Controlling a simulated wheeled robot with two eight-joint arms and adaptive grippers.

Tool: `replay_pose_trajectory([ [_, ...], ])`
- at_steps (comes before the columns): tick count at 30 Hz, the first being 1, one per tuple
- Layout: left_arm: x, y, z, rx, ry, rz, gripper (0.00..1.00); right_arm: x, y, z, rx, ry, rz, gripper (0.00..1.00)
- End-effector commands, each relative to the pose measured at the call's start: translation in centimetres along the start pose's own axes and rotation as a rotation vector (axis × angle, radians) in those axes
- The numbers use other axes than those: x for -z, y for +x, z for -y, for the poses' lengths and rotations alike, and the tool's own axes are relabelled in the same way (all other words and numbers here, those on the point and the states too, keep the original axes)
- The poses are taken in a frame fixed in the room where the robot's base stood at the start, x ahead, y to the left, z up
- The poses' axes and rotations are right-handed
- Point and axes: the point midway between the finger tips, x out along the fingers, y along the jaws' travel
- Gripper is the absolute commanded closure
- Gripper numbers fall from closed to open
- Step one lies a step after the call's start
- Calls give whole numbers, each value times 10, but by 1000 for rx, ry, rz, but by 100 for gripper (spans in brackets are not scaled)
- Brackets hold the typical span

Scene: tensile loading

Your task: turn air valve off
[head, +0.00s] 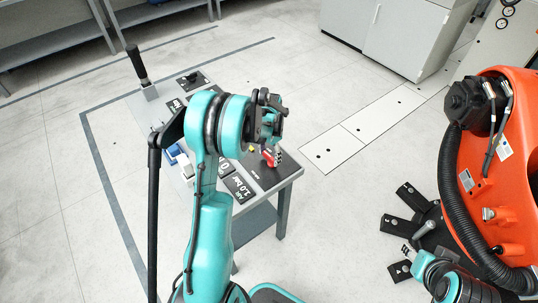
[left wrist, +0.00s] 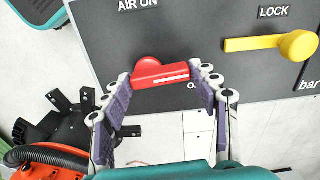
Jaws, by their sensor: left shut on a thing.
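The red air valve handle (left wrist: 160,75) sits on a dark panel (left wrist: 200,30). In the left wrist view its bar lies nearly level, tilted slightly up to the right, below the "AIR ON" label. A label under its right end is mostly hidden by a finger. My left gripper (left wrist: 166,84) is shut on the handle, with one finger at each end of the bar. In the head view the red handle (head: 273,158) shows just below my left gripper (head: 270,145) at the table's right end. A teal part of my right arm shows at the lower right; its fingers are not clear.
A yellow lever (left wrist: 265,44) by the "LOCK" label is right of the red handle. The panel table (head: 282,184) also carries a black upright handle (head: 137,64). A large orange robot (head: 505,190) stands at the right. Open floor lies between them.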

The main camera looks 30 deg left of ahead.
Motion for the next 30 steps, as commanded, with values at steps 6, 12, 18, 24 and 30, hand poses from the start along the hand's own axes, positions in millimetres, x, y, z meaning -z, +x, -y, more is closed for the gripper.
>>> replay_pose_trajectory([
  [6, 2, 0, 0, 1, 71, -1, 69, 0, 0, 0, 0, 0, 0, 60],
  [12, 2, 0, 0, 1, 97, -1, 69, 0, 0, 0, 0, 0, 0, 60],
  [18, 2, 0, 0, 1, 100, -1, 69, 0, 0, 0, 0, 0, 0, 60],
  [24, 2, 0, 0, 1, 100, -1, 32, 0, 0, 0, 0, 0, 0, 60],
  [30, 2, 0, 0, 1, 99, 0, 19, 0, 0, 0, 0, 0, 0, 60],
])
